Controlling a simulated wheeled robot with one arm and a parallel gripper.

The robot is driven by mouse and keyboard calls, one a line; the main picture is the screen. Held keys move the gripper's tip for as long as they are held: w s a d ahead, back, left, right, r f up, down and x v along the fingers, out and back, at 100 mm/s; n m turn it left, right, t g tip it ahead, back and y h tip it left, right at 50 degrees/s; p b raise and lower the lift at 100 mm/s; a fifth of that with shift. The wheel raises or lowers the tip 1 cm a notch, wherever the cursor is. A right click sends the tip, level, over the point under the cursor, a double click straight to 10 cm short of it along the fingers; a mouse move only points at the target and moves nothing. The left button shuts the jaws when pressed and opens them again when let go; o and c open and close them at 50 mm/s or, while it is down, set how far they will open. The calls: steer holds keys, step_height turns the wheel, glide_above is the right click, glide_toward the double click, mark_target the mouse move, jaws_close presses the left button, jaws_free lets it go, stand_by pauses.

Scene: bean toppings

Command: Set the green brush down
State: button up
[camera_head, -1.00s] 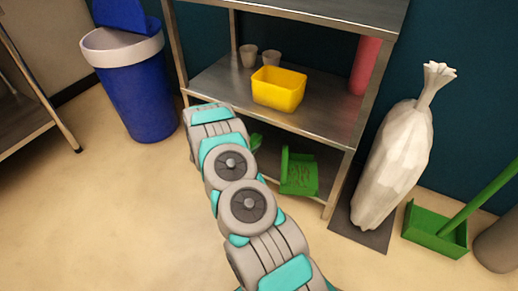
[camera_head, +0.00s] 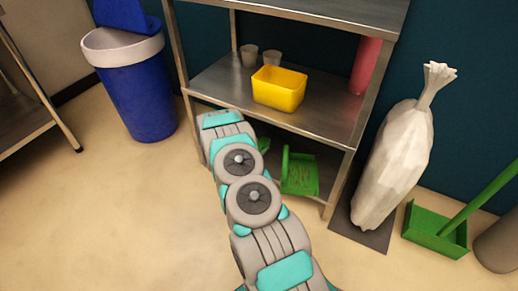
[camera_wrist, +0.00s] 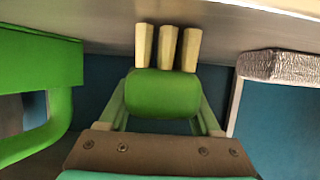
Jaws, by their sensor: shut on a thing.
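The green brush (camera_wrist: 162,93) has pale bristles that point up in the wrist view. My gripper (camera_wrist: 162,112) is shut on its green body, one finger on each side. The bristle tips overlap a grey metal surface (camera_wrist: 100,22); I cannot tell whether they touch it. In the head view only a bit of the green brush (camera_head: 264,144) shows past my arm, at the lower part of the metal shelf unit (camera_head: 215,82). My gripper is hidden there behind my arm.
A green dustpan (camera_head: 300,174) stands on the lower level, right of the brush. A yellow bin (camera_head: 278,90) and two cups (camera_head: 250,56) are on the shelf above. A white sack (camera_head: 395,160) stands right, and a blue trash can (camera_head: 140,95) left.

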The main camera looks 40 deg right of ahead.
steer(key=shift+f, duration=0.15)
steer(key=o, duration=1.5)
steer(key=shift+c, duration=0.2)
